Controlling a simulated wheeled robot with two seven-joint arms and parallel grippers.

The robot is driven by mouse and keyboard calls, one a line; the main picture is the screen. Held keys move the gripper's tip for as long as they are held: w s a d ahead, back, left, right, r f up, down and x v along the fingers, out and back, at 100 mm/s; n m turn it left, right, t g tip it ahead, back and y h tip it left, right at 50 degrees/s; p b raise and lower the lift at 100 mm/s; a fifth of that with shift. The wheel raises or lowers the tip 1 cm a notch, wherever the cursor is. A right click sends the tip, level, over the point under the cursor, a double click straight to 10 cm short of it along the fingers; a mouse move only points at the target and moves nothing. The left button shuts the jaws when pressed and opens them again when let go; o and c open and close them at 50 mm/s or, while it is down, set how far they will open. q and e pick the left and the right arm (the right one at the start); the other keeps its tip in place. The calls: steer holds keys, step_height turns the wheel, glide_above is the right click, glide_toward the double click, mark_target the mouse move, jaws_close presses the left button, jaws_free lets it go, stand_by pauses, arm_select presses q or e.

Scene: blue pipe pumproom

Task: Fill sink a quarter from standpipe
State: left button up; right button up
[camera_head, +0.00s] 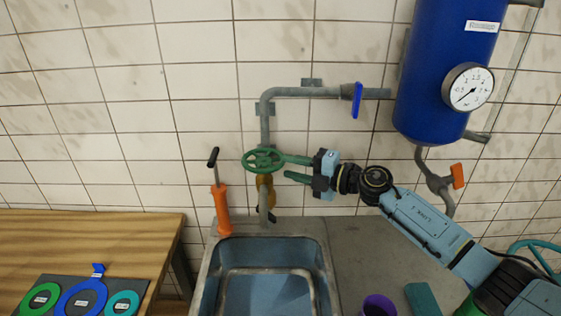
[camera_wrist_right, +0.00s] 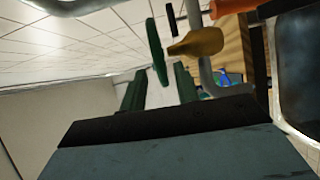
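The green handwheel (camera_head: 263,160) sits on a brass valve body (camera_head: 265,185) on the grey standpipe (camera_head: 265,130), above the sink. My right gripper (camera_head: 286,166) is at the wheel's right side with its two green fingers spread. In the right wrist view the wheel (camera_wrist_right: 156,52) appears edge-on, just beyond and between the fingertips (camera_wrist_right: 158,74); I cannot tell whether they touch it. The steel sink (camera_head: 213,274) has a bluish interior; its water level is unclear. My left gripper is out of view.
A blue tank (camera_head: 440,80) with a dial gauge (camera_head: 468,87) hangs at right. A blue lever (camera_head: 357,100) is on the upper pipe. An orange hand pump (camera_head: 222,208) stands left of the valve. A purple cup (camera_head: 379,306) is front right; a wooden table (camera_head: 90,235) is left.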

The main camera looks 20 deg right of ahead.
mark_target(283, 165)
steer(key=shift+x, duration=1.95)
jaws_close()
